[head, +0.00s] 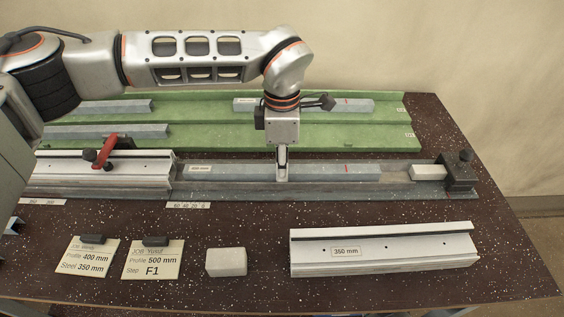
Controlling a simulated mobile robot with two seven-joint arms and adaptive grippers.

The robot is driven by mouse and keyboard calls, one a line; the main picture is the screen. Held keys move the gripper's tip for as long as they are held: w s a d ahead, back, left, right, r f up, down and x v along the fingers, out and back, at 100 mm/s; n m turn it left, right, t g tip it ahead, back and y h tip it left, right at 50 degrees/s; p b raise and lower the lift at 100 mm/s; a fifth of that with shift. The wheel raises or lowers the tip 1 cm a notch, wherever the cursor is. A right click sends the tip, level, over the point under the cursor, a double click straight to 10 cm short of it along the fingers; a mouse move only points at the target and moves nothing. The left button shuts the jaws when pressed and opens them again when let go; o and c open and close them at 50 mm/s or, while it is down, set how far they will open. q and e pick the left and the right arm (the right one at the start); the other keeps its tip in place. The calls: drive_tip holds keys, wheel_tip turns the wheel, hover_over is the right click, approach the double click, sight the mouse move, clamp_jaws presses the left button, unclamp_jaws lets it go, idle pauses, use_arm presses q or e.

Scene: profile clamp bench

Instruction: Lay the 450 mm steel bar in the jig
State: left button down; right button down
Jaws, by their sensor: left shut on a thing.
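My right gripper is not in view.
A silver profile (130,170) with a red-handled clamp (105,152) fills the jig's left. A pale block (427,173) sits by the black end stop (459,174). Green racks (340,135) hold bars behind. A 350 mm profile (400,250), loose block (226,262) and cards (152,262) lie in front.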

use_arm(q)
drive_tip(key=shift+f, duration=0.15)
drive_tip(key=c, duration=1.8)
unclamp_jaws()
drive_tip(key=shift+f, duration=0.2)
wheel_tip(320, 180, up, 13)
drive_tip(key=shift+r+p, duration=0.15)
drive_tip(key=shift+p, duration=0.25)
